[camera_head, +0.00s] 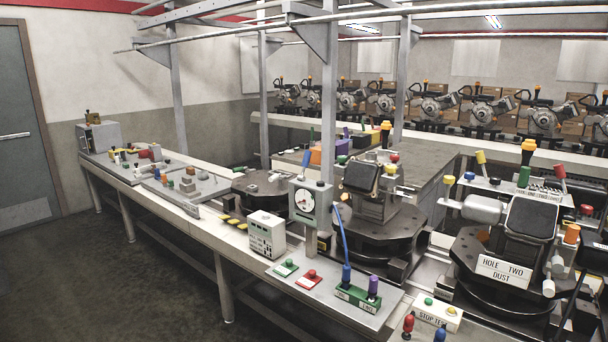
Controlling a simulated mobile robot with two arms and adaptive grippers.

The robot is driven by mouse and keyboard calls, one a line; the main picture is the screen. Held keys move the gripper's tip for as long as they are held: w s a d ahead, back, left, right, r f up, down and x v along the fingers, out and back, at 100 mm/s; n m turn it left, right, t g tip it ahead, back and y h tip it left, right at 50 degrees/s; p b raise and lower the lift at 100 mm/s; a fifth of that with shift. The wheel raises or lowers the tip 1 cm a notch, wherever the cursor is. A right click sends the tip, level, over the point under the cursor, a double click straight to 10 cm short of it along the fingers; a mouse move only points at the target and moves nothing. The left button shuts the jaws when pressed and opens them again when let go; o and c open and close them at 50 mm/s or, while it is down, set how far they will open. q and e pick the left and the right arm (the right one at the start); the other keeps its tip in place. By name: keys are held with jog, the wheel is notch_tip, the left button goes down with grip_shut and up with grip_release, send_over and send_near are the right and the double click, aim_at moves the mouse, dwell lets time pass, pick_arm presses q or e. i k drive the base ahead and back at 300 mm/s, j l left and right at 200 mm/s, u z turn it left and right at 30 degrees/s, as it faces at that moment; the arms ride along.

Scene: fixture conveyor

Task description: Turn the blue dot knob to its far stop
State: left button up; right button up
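I cannot pick out a knob with a blue dot in the head view; any such mark is too small or hidden. Another small blue handle (440,334) is at the bottom edge, beside a red one (408,324). Neither of my grippers shows in this view.
A white control box (267,234) and green and red push buttons sit on the long bench (215,228). Dark round machine stations stand at right, one with a sign (504,269) reading "HOLE TWO DUST". Metal posts rise behind the bench. The floor at left (90,280) is clear.

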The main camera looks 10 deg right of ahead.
aim_at(469, 176)
jog(key=z, duration=1.4)
